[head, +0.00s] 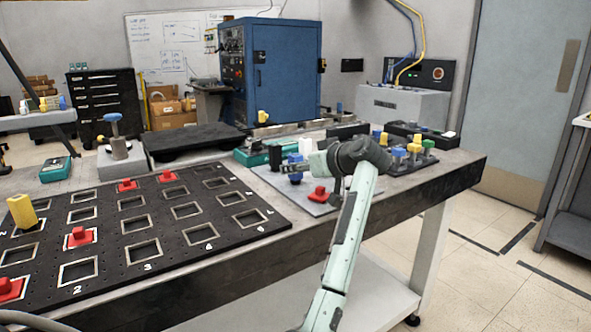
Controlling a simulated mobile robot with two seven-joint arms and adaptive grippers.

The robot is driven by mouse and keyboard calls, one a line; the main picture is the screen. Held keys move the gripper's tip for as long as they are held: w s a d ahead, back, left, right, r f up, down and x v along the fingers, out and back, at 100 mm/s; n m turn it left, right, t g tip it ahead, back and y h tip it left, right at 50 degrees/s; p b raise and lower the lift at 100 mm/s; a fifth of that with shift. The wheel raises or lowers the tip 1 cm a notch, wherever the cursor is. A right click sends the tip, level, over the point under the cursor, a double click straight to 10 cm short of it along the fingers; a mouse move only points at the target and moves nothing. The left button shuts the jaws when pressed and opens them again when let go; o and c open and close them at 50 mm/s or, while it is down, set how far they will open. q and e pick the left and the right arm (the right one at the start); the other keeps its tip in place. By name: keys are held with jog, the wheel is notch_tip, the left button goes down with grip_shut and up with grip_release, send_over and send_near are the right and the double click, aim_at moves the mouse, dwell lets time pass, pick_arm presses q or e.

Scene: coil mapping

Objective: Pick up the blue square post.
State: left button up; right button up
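A blue post (296,159) stands on a grey plate (268,176) on the workbench, right at the fingers of my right gripper (290,170). The gripper reaches in from the right, its fingers pointing left and overlapping the post's middle. The fingers are small here and partly merge with the post, so I cannot tell whether they are closed on it. Another blue piece (398,152) stands among yellow and green ones on a dark tray to the right. My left gripper is not in view.
A red piece (318,194) sits on the grey plate just below the gripper, and a white cylinder (305,146) stands behind it. A black board (168,241) with square recesses, several red pieces and a yellow post (22,211) fills the left. A blue cabinet (290,70) stands behind.

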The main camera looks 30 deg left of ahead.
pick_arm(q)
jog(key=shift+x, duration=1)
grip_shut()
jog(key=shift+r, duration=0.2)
